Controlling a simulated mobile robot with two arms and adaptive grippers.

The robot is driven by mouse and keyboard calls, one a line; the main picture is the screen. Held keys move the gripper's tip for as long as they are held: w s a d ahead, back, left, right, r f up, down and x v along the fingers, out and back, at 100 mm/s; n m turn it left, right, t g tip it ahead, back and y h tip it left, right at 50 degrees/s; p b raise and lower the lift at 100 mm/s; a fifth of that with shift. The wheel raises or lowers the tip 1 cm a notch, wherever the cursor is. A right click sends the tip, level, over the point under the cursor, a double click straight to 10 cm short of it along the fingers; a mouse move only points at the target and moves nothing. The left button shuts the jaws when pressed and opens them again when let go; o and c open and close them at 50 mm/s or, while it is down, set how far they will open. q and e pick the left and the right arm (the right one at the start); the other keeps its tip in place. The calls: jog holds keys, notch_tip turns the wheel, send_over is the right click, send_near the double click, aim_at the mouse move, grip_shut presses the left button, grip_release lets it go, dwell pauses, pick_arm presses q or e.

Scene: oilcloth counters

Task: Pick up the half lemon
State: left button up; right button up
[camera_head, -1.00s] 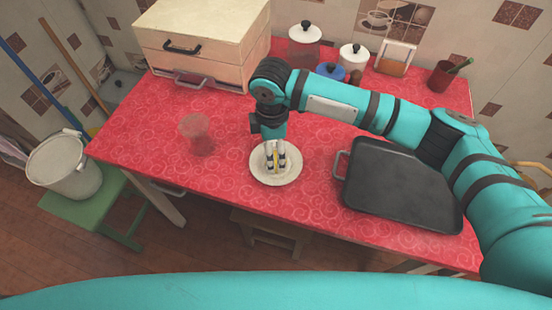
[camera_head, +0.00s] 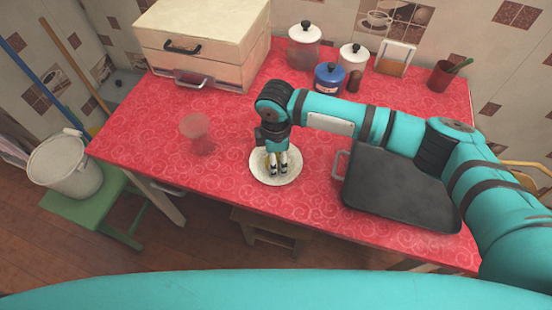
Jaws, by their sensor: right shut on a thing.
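The half lemon (camera_head: 267,161) is mostly hidden by my right gripper; only a bit of yellow shows beside the fingers. It is at the white plate (camera_head: 291,177) near the front edge of the red-covered counter. My right gripper (camera_head: 278,170) points down over the plate, its fingers close together and shut on the half lemon. I cannot tell whether the lemon touches the plate. My left gripper is not in view.
A black tray (camera_head: 400,190) lies right of the plate, under my right arm. A clear reddish glass (camera_head: 197,133) stands left. A drawer box (camera_head: 200,45) and lidded jars (camera_head: 304,47) stand at the back. The left front counter is clear.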

jog(key=c, duration=0.3)
jog(key=shift+r, duration=0.1)
jog(key=shift+w+r, duration=0.1)
jog(key=shift+r, duration=0.45)
notch_tip(320, 180, up, 2)
jog(key=shift+r, duration=0.15)
jog(key=s+a, duration=0.2)
jog(key=s, duration=0.5)
jog(key=s+a+r+b, duration=0.1)
jog(key=s+a, duration=0.2)
jog(key=s, duration=0.5)
jog(key=shift+r, duration=0.25)
jog(key=shift+s+a, duration=0.1)
